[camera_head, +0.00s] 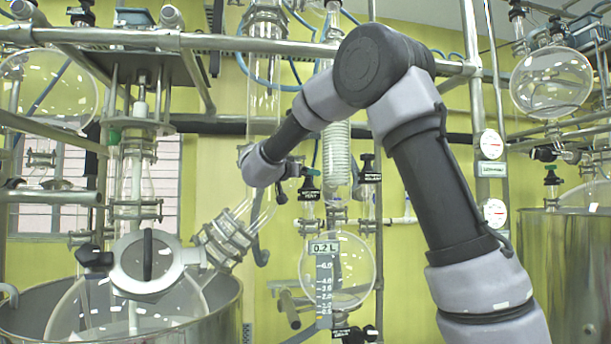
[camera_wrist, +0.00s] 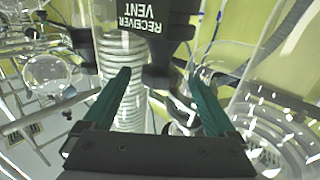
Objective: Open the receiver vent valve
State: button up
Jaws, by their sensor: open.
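The receiver vent valve shows in the wrist view as a black label plate (camera_wrist: 142,18) reading RECEIVER VENT upside down, with a black knob (camera_wrist: 160,76) next to it. My gripper (camera_wrist: 160,72) is open; its two teal fingers stand either side of the knob, with visible gaps. I cannot tell whether the knob is at fingertip depth. In the head view, a small black label (camera_head: 309,195) just right of my wrist appears to be the same valve; its text is too small to read surely.
A coiled glass condenser (camera_head: 336,155) stands close right of the valve, above a round receiver flask (camera_head: 352,268). Another black-labelled valve (camera_head: 371,178) is farther right. A metal rail (camera_head: 240,44) crosses above. A steel vessel (camera_head: 215,310) stands at lower left.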

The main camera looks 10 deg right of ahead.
jog(key=shift+x, duration=0.9)
jog(key=c, duration=1.4)
jog(key=shift+d+n+t+y, duration=0.1)
jog(key=shift+n+t+y, duration=0.2)
jog(key=shift+t+y, duration=0.15)
jog(key=n+t+y, duration=0.1)
jog(key=y, duration=0.1)
jog(key=n+y, duration=0.1)
jog(key=shift+s+d+n+t+y, duration=0.2)
jog(key=shift+d+n+t+y, duration=0.1)
jog(key=shift+n+t+y, duration=0.1)
jog(key=shift+d+n+t+y, duration=0.1)
jog(key=shift+n+t+y, duration=0.2)
jog(key=shift+n+y, duration=0.9)
jog(key=shift+d+n+t+y, duration=0.1)
jog(key=shift+n+t+y, duration=0.15)
jog(key=shift+n+y, duration=0.95)
jog(key=shift+y, duration=1.05)
jog(key=o, duration=1.4)
